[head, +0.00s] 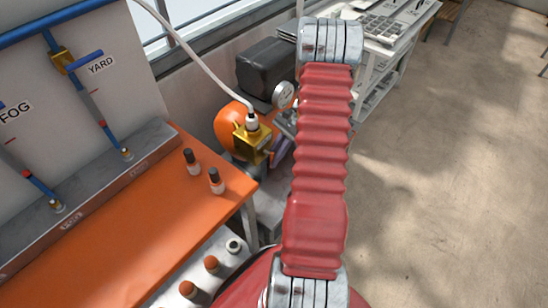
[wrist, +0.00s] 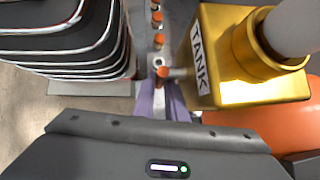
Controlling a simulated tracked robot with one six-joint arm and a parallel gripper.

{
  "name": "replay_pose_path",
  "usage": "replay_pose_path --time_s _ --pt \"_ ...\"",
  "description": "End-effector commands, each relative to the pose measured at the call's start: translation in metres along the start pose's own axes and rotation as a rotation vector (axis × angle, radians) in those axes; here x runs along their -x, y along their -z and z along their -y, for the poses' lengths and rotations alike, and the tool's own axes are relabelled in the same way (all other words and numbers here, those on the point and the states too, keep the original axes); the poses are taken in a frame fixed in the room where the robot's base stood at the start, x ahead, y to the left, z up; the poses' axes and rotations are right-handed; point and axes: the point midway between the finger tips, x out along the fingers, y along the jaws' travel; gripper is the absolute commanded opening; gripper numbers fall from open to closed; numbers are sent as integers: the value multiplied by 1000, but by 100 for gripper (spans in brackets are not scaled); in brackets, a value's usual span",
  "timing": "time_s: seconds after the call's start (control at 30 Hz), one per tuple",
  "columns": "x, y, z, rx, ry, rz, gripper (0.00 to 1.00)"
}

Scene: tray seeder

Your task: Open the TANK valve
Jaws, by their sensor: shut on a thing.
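The TANK valve is a brass block (wrist: 232,62) with a white TANK label, on the right in the wrist view. In the head view the brass valve (head: 251,143) sits beside an orange tank, with a white hose rising from its top. In the head view my gripper (head: 279,150) is mostly hidden behind the valve and my red arm.
The orange tank (head: 227,122), a gauge (head: 283,95) and a dark housing (head: 268,68) crowd the valve. Two bottles (head: 192,160) (head: 215,181) stand on the orange bench (head: 110,235). A dark layered stack (wrist: 65,45) is at left in the wrist view.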

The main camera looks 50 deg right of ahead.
Motion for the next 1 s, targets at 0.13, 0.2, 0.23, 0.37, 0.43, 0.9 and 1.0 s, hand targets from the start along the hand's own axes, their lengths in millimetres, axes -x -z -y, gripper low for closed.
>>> replay_pose_path --time_s 0.13,0.2,0.23,0.37,0.43,0.9,1.0 --pt "0 0 0 -1 0 0 19" --pt "0 0 0 -1 0 0 19" --pt "0 0 0 -1 0 0 19" --pt "0 0 0 0 0 0 19" --pt "2 0 0 0 0 -1 19" --pt "65 1 1 0 3 -3 19" --pt "83 1 0 -1 3 -3 19"
